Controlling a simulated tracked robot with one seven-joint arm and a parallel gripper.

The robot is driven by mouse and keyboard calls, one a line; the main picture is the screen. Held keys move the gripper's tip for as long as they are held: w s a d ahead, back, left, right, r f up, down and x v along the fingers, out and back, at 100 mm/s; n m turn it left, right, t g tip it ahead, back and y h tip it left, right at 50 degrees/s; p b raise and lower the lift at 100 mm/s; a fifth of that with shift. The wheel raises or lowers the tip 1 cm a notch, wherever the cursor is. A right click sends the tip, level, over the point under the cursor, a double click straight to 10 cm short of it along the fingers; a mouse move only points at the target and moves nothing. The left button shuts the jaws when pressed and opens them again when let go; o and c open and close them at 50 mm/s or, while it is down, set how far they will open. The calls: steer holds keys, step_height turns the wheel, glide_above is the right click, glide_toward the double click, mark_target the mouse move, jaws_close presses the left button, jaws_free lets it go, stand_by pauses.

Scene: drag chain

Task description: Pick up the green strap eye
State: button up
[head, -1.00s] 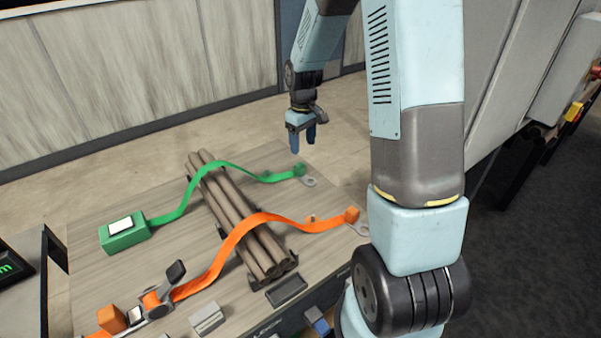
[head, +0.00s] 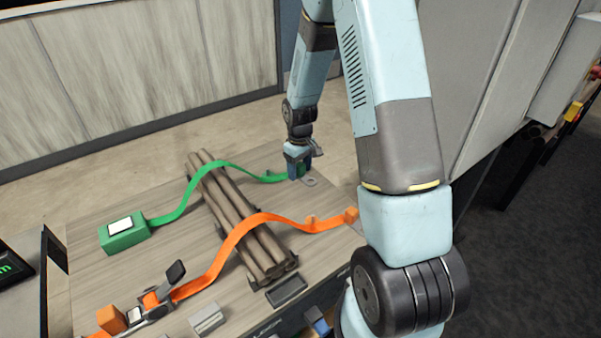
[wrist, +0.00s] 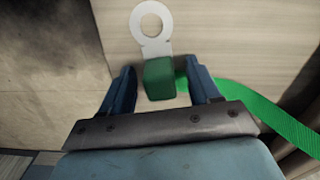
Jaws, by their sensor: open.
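The green strap eye is a green block (wrist: 159,80) with a pale metal ring plate (wrist: 152,22) at the end of the green strap (wrist: 255,110). In the wrist view the block sits between the two blue fingers of my gripper (wrist: 160,88), which are open on either side of it. A gap shows on the left side; the right finger is close to the block and strap. In the head view my gripper (head: 298,170) is down at the far right end of the green strap (head: 232,168) and hides most of the block. The ring plate (head: 310,182) shows just beside it.
A bundle of brown pipes (head: 240,215) lies on the wooden board (head: 120,275) under the green and orange straps. The orange strap (head: 240,232) ends in an orange block (head: 351,215) nearer me. A green box (head: 124,234) holds the green strap's left end.

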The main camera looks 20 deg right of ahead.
steer(key=c, duration=1.1)
steer(key=shift+o, duration=0.2)
